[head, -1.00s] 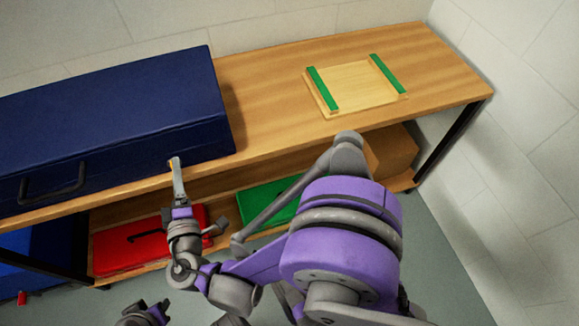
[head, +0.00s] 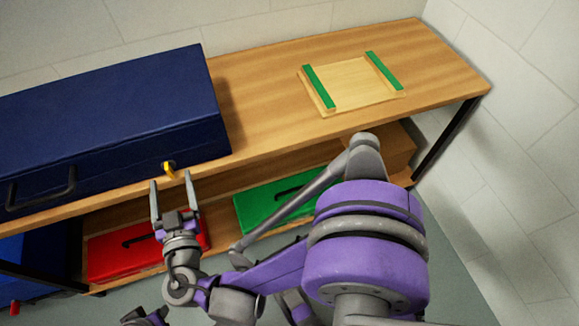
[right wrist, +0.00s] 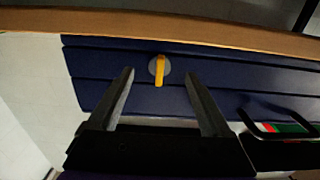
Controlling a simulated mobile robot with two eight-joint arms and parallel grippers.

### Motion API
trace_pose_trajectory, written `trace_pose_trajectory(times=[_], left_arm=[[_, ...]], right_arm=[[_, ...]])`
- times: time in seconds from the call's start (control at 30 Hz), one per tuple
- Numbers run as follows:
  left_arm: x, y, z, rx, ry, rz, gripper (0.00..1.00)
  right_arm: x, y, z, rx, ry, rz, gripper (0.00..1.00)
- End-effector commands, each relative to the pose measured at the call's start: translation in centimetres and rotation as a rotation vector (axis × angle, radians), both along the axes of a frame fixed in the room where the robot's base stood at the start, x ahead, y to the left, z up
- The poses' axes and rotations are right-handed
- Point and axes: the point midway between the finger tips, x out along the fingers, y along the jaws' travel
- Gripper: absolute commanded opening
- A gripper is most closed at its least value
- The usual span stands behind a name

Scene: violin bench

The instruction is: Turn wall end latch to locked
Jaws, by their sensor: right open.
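A long dark blue case (head: 120,115) lies closed on the wooden bench. A small yellow latch (head: 169,168) is on its front face near the right end. In the right wrist view the yellow latch (right wrist: 159,71) sits on a round grey plate, and its lever lies along the picture's vertical. My right gripper (head: 172,187) is open and empty just in front of the latch, its fingertips apart from it. In the right wrist view its two fingers (right wrist: 157,75) stand to either side below the latch. My left gripper (head: 146,316) shows only partly at the bottom edge.
A black handle (head: 41,188) is on the case front, left of the latch. A wooden board with green strips (head: 350,84) lies on the bench at right. Red (head: 110,262) and green (head: 262,207) cases lie on the lower shelf.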

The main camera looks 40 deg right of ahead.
Motion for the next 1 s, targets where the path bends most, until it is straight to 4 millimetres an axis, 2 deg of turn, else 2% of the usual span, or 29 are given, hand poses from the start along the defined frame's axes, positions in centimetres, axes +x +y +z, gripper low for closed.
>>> trace_pose_trajectory(times=[0.03,0.2,0.5,0.73,1.0], left_arm=[[0.0,0.0,0.4,0.000,-0.001,0.000,0.28],[-0.1,0.0,0.7,0.000,-0.002,0.000,0.28],[-0.2,0.0,1.3,0.000,-0.004,0.000,0.28],[-0.4,0.0,3.8,0.000,-0.012,0.000,0.28],[-0.6,0.0,7.0,0.000,-0.024,0.000,0.28]], right_arm=[[-1.2,0.4,0.2,0.001,0.000,0.005,0.82],[-4.4,1.4,0.2,-0.001,-0.001,0.005,0.82],[-9.0,2.4,0.3,-0.004,0.006,0.000,0.82],[-7.8,-1.9,0.9,-0.072,0.173,-0.074,0.82],[-7.7,-7.3,1.6,-0.133,0.412,-0.135,0.82]])
